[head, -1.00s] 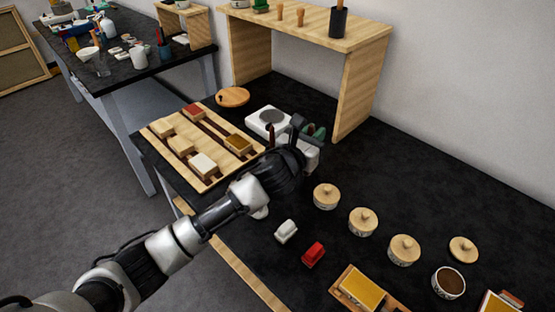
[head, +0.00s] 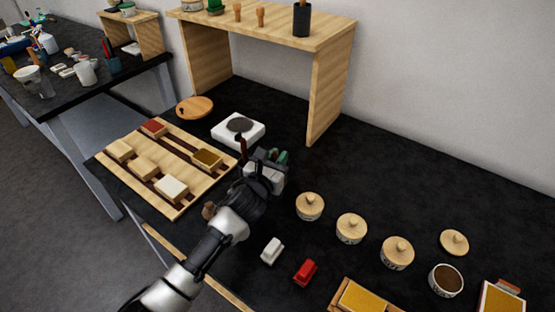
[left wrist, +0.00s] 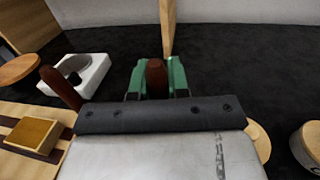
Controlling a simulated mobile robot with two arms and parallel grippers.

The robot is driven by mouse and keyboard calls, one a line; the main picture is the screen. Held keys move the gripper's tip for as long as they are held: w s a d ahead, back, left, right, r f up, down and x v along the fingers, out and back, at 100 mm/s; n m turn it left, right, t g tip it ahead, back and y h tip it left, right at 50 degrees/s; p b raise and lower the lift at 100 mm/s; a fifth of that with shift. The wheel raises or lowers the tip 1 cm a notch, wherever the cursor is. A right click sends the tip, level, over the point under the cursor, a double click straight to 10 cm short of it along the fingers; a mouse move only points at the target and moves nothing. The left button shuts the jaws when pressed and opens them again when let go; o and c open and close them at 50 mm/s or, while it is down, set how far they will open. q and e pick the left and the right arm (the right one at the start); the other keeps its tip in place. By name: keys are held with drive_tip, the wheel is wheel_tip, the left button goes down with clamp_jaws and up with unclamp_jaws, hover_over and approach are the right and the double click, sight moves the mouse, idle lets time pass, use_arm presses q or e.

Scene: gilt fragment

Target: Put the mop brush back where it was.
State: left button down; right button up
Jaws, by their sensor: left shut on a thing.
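My left gripper (head: 274,160) is over the dark bench, right of the wooden tray. In the left wrist view its green-tipped fingers (left wrist: 157,78) are shut on a reddish-brown, round-ended piece (left wrist: 156,72), apparently the mop brush's handle. The brush's hairs cannot be made out there. A second dark reddish-brown stick (left wrist: 60,88) slants up left of the gripper body; it also shows in the head view (head: 242,147). A small brown tuft (head: 209,211) shows beside my left wrist. How stick and tuft connect is hidden. My right gripper is not in view.
The tray (head: 176,205) holds several blocks. A white hotplate (head: 252,136) and a round wooden board (head: 194,107) lie behind. A wooden shelf (head: 330,95) stands at the back. Lidded jars (head: 310,207) and white (head: 272,250) and red (head: 305,271) pieces stand right and in front.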

use_arm(q)
drive_tip(key=shift+f, duration=0.25)
drive_tip(key=shift+f, duration=0.15)
drive_tip(key=c, duration=1.1)
unclamp_jaws()
drive_tip(key=v, duration=1.2)
drive_tip(key=shift+r+b, duration=0.25)
drive_tip(key=shift+b, duration=0.15)
